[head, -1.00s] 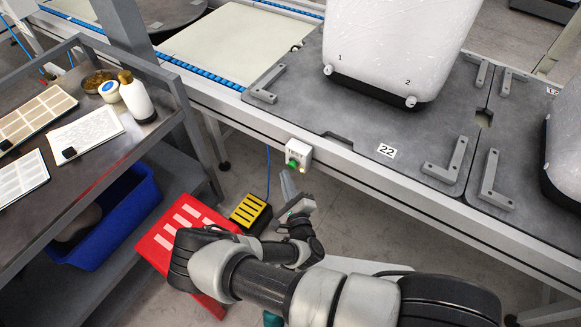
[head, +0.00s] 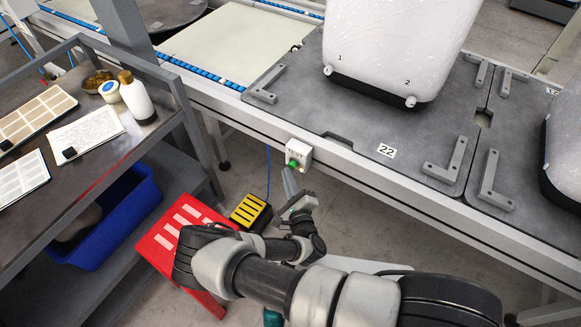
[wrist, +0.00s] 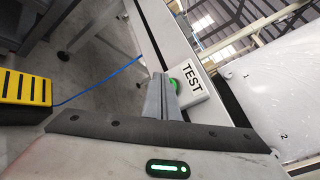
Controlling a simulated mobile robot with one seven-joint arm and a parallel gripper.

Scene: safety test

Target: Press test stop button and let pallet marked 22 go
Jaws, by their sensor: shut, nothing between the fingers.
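The test stop button is a green button (head: 292,162) on a small white box (head: 300,148) on the conveyor's side rail. The wrist view shows the green button (wrist: 187,77) partly behind my fingers, on the box marked TEST (wrist: 196,84). My gripper (head: 288,174) is shut and empty, its fingertips right at the button; I cannot tell whether they touch it. The shut fingers also show in the wrist view (wrist: 160,88). The pallet marked 22 (head: 350,122) is a dark grey plate on the conveyor, carrying a white, black-based block (head: 390,50).
Another pallet (head: 530,185) with a similar block sits at the right. A cart (head: 150,145) with bottle, trays and a blue bin (head: 110,222) stands left. A red step stool (head: 165,240) and a yellow-black pedal (head: 250,211) are on the floor below my arm.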

